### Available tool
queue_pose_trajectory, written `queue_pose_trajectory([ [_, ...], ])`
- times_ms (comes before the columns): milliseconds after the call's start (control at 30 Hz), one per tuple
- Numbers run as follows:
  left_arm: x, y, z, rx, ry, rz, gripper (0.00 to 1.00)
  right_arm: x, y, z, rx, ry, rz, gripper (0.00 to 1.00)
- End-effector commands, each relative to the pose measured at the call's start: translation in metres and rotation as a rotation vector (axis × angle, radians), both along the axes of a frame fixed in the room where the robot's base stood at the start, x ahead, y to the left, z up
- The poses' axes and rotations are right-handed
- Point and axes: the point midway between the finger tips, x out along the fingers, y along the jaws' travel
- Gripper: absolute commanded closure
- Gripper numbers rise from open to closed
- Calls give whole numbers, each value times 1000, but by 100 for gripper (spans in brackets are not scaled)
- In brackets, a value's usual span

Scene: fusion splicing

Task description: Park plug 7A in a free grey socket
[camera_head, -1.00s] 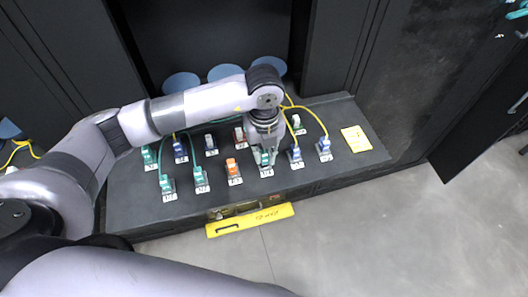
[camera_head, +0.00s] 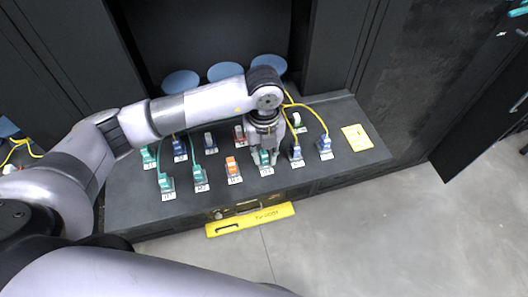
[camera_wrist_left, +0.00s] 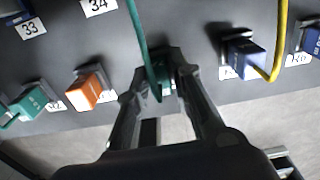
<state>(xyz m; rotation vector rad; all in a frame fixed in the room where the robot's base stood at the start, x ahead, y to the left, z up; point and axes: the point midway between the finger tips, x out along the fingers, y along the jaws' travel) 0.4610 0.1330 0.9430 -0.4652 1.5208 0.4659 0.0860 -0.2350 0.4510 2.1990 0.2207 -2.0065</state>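My left gripper (camera_head: 264,160) reaches down from above onto the front row of connectors on the dark bench. In the left wrist view, its two fingers (camera_wrist_left: 161,72) stand on either side of a teal plug (camera_wrist_left: 166,88) and appear closed on it. A teal cable (camera_wrist_left: 137,28) runs up from this plug. The plug is at its place in the front row, and its lower part and any 7A marking are hidden or unreadable. A grey-blue socket with a pale top (camera_head: 209,143) stands in the back row. My right gripper is not in view.
An orange plug (camera_head: 232,167) sits left of the gripper, and a blue plug with a yellow cable (camera_head: 296,153) sits right. Teal plugs (camera_head: 200,175) stand farther left. A yellow card (camera_head: 357,139) lies at the bench's right end. A yellow strip (camera_head: 250,219) lies along the front.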

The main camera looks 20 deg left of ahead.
Motion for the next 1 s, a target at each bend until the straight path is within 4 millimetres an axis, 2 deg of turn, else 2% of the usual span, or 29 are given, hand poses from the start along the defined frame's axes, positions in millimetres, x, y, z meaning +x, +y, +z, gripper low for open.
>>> queue_pose_trajectory([
  [233,0,0,0,0,0,0,61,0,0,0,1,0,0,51],
  [567,0,0,3,-1,-1,0,61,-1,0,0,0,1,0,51],
  [733,1,-1,24,-2,-5,0,61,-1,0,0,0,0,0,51],
  [1000,1,0,82,-1,-4,-1,61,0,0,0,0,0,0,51],
])
